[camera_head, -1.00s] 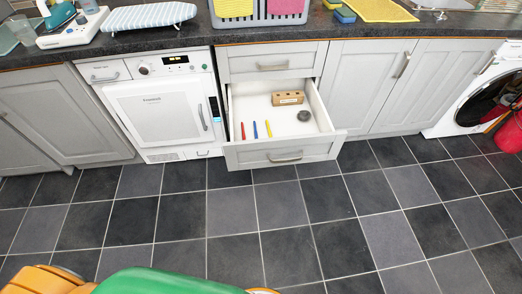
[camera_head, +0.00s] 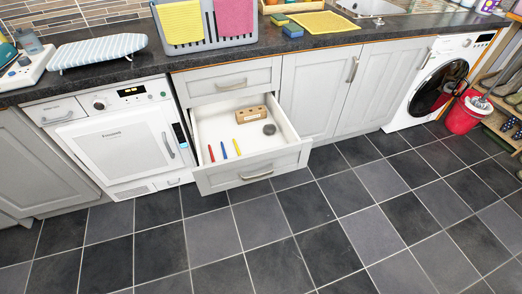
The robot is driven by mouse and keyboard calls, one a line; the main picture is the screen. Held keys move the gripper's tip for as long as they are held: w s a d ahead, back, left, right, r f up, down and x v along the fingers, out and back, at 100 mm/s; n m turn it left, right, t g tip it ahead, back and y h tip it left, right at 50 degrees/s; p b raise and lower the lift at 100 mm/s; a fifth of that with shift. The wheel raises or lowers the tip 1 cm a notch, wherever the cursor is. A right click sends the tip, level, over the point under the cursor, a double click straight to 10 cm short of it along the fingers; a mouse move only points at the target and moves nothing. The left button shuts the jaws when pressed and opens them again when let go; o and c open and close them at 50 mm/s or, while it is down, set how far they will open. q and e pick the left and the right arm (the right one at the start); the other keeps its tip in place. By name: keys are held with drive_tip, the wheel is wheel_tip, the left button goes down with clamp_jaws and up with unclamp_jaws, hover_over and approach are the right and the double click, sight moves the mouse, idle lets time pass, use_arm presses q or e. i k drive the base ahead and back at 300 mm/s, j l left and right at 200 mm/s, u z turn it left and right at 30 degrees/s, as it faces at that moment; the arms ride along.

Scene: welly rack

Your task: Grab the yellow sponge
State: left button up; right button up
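Two small sponge-like blocks lie on the dark worktop behind the open drawer. The rear one (camera_head: 279,19) looks green and yellowish, and the front one (camera_head: 292,31) has a blue top. They are too small for me to tell which is the yellow sponge. A flat yellow cloth (camera_head: 325,22) lies just right of them. Neither of my grippers is in view.
An open drawer (camera_head: 250,172) juts out below, holding pens, a wooden block and a dark round item. A red bucket (camera_head: 463,114) stands at right. The tiled floor is clear.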

sight(279, 18)
drive_tip(key=i+l+u, duration=0.1)
drive_tip(key=l, duration=0.25)
drive_tip(key=i+l, duration=0.25)
drive_tip(key=i+l+u, duration=0.15)
drive_tip(key=l, duration=0.25)
drive_tip(key=i+l, duration=0.1)
drive_tip(key=l, duration=0.25)
drive_tip(key=i+l+u, duration=0.15)
drive_tip(key=l, duration=0.25)
drive_tip(key=i+l, duration=0.15)
drive_tip(key=l, duration=0.2)
drive_tip(key=i+l+u, duration=0.15)
drive_tip(key=l, duration=0.25)
drive_tip(key=k, duration=0.05)
